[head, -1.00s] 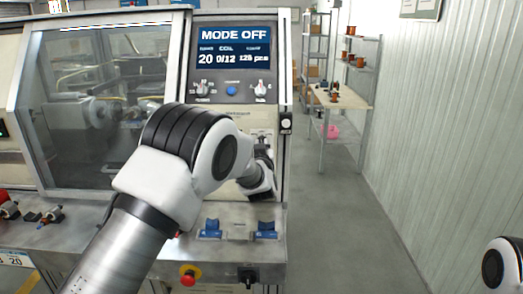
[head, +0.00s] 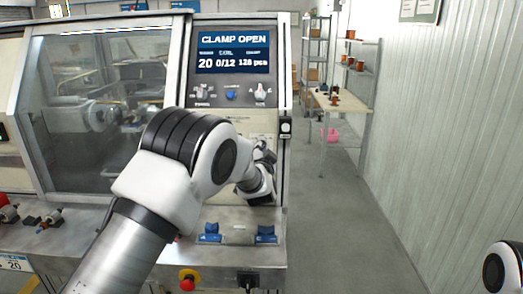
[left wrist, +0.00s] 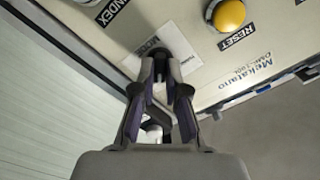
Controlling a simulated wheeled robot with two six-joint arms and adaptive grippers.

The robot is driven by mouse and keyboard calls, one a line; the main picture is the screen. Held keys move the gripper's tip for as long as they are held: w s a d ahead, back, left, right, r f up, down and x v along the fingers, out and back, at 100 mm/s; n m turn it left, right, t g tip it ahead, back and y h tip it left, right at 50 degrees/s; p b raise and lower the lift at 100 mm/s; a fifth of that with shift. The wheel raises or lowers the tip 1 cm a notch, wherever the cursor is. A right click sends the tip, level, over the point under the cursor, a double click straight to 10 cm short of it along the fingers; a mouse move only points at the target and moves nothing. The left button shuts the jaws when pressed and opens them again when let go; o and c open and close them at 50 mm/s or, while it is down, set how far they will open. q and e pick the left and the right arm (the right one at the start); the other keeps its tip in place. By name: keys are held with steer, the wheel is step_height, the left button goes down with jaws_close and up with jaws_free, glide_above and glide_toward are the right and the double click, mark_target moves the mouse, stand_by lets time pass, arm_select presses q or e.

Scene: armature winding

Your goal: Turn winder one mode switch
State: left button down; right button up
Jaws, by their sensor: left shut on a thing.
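The winder (head: 230,131) fills the left and middle of the head view. Its display (head: 232,52) reads "CLAMP OPEN". My left gripper (head: 265,165) is at the right side of its front panel, and its arm and wrist hide the mode switch there. In the left wrist view my left gripper (left wrist: 160,90) is shut on the mode switch (left wrist: 160,65), just below a label partly covered by the fingers. Most of the switch is hidden between the fingertips, so its pointer angle cannot be told. My right gripper is out of view.
A yellow reset button (left wrist: 229,14) sits close to the gripper. Blue clamps (head: 266,234) stand on the ledge, with a red stop button (head: 187,281) below. A workbench (head: 338,103) and shelves stand at the back right. The floor right of the winder is clear.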

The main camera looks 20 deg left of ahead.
arm_select(q)
steer(key=shift+r+m, duration=0.35)
steer(key=shift+m, duration=0.05)
steer(key=c, duration=1.2)
jaws_free()
steer(key=shift+w+f, duration=0.1)
steer(key=shift+w+a+f, duration=0.1)
steer(key=shift+a+f, duration=0.05)
steer(key=shift+f, duration=0.1)
steer(key=v, duration=0.7)
